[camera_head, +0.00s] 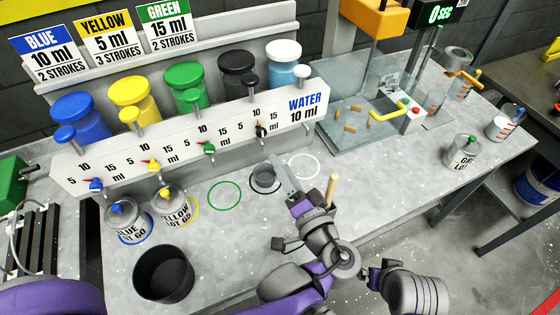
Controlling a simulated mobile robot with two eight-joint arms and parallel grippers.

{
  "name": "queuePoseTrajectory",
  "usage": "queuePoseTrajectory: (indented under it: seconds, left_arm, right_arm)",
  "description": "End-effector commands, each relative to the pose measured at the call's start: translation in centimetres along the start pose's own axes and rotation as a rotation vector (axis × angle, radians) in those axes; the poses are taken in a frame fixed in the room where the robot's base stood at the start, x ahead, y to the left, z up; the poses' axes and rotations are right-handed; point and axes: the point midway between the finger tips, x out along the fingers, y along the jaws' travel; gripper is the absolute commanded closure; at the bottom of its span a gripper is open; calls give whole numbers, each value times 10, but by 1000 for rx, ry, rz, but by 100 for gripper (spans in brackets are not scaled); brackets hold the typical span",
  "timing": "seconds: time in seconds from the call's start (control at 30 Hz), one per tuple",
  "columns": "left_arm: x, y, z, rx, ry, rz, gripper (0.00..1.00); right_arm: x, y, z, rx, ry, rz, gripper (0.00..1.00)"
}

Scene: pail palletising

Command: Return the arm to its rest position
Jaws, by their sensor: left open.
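My left gripper (297,194) is over the grey bench, in front of the dispenser row, at the end of my purple and grey arm. It is open, and I see nothing held between its fingers. A small dark grey cup (265,179) stands on the bench just left of the gripper, in front of the black dispenser; I cannot tell whether they touch. A tan stick-like piece (332,190) shows just right of the gripper.
Tins labelled blue (127,222) and yellow (174,208) stand at left, behind a black bucket (163,274). A green ring (225,195) and white ring (304,167) are empty. A glass-sided station (352,97) and green-knobbed tin (463,153) stand right.

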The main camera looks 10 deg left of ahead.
Motion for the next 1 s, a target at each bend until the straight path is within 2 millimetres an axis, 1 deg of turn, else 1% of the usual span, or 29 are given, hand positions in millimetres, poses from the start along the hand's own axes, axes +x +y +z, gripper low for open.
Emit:
queuePoseTrajectory:
  seconds: [0.43,0.47,0.53,0.57,0.67,0.7,0.77,0.8,0.87,0.9,1.0]
  left_arm:
    - [1,0,1,1,-3,2,41]
    - [2,0,3,2,-9,7,41]
    - [9,-1,13,12,-43,34,41]
    - [13,-2,20,19,-68,55,41]
    - [30,-3,58,41,-193,168,41]
    - [35,-3,77,45,-254,230,41]
    - [38,-4,107,37,-347,333,41]
    - [37,-4,126,22,-405,405,41]
    - [31,-4,150,-16,-482,509,41]
    - [25,-4,163,-49,-526,577,41]
    - [6,-5,185,-165,-612,733,41]
  right_arm:
    - [0,0,0,0,0,0,0]
    - [-1,0,0,0,0,0,0]
    - [-3,0,-2,0,1,0,0]
    - [-4,0,-3,0,2,0,0]
    - [-11,0,-7,0,4,0,0]
    - [-15,0,-10,0,6,0,0]
    - [-20,0,-14,0,8,0,0]
    - [-24,0,-16,0,10,0,0]
    - [-29,0,-20,0,13,0,0]
    - [-32,0,-23,0,15,0,0]
    - [-41,0,-30,0,20,0,0]
